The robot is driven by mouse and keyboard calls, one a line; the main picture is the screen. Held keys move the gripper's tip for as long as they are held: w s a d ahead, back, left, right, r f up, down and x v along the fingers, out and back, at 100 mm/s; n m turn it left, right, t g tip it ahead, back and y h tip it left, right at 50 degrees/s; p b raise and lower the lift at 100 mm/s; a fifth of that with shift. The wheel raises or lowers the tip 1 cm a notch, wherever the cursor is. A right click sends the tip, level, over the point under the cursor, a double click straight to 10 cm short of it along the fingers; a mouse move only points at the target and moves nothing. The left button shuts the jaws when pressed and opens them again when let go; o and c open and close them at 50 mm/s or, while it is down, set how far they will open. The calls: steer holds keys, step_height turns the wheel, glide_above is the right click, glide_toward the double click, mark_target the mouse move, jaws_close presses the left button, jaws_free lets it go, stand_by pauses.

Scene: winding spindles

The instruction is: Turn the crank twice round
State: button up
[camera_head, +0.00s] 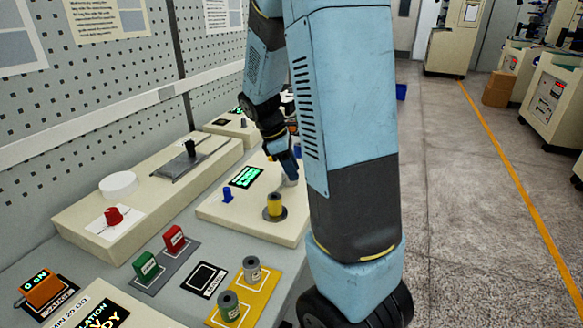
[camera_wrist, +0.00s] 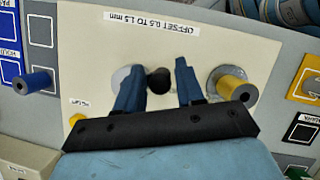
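In the wrist view a black round knob (camera_wrist: 159,80) stands beside a pale grey disc (camera_wrist: 120,76); together they look like the crank. The left finger covers part of the disc. My gripper (camera_wrist: 158,70) is open, with one finger on each side of the knob and a visible gap to the right finger. Contact at the left finger cannot be told. In the head view my gripper (camera_head: 290,168) is low over the cream panel (camera_head: 240,223), and my arm hides part of that area.
A yellow spool on a grey disc (camera_wrist: 232,84) is close right of my gripper; it also shows in the head view (camera_head: 274,204). A blue peg (camera_wrist: 35,82) is to the left. A longer cream box (camera_head: 150,190) with a red knob (camera_head: 113,215) lies left of the panel.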

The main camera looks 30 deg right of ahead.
jaws_close()
stand_by(0.3)
